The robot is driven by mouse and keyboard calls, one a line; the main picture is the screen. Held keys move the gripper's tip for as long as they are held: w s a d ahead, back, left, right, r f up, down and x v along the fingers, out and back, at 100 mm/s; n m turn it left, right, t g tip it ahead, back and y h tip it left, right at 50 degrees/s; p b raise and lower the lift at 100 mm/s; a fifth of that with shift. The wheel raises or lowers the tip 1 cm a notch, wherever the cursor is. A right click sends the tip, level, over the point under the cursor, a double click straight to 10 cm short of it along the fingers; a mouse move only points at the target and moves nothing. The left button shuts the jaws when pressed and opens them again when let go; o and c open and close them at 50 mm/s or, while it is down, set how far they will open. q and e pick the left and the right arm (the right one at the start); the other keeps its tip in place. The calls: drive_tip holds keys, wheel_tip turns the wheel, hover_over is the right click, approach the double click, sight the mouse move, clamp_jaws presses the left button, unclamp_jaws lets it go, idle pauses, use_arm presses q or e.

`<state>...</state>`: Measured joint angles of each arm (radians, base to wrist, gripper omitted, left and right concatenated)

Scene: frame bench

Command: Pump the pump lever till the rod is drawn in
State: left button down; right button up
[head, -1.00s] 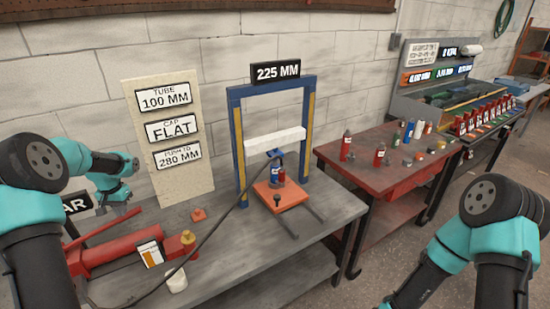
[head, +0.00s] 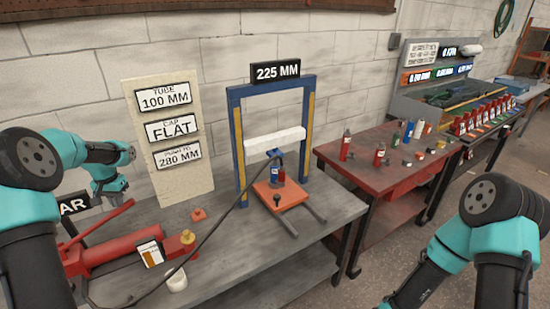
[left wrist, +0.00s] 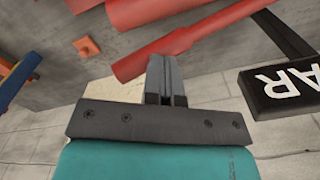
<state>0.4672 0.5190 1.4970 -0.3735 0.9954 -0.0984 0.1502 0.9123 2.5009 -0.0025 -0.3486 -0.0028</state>
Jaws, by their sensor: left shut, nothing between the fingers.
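The red hand pump (head: 115,252) lies on the grey bench at the front left. Its red pump lever (head: 98,222) slopes up to the right above the pump body; it also shows in the left wrist view (left wrist: 185,42). My left gripper (head: 120,196) is at the lever's free end. In the left wrist view its fingers (left wrist: 166,72) are shut with nothing between them, close to the lever's thick end; I cannot tell if they touch it. The blue press frame (head: 236,135) holds a white crossbeam (head: 275,139) above a small blue cylinder (head: 275,160). I cannot make out the rod clearly.
A black display (head: 277,71) on the press reads 225 MM. A board (head: 168,184) carries signs: tube 100 mm, cap flat, 280 mm. A black hose (head: 215,215) crosses the bench. A red table (head: 380,140) stands to the right.

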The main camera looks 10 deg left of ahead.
idle(2.5)
use_arm(q)
drive_tip(key=shift+f, duration=0.1)
idle(0.6)
drive_tip(key=shift+f, duration=4.3)
drive_tip(key=shift+r, duration=4.4)
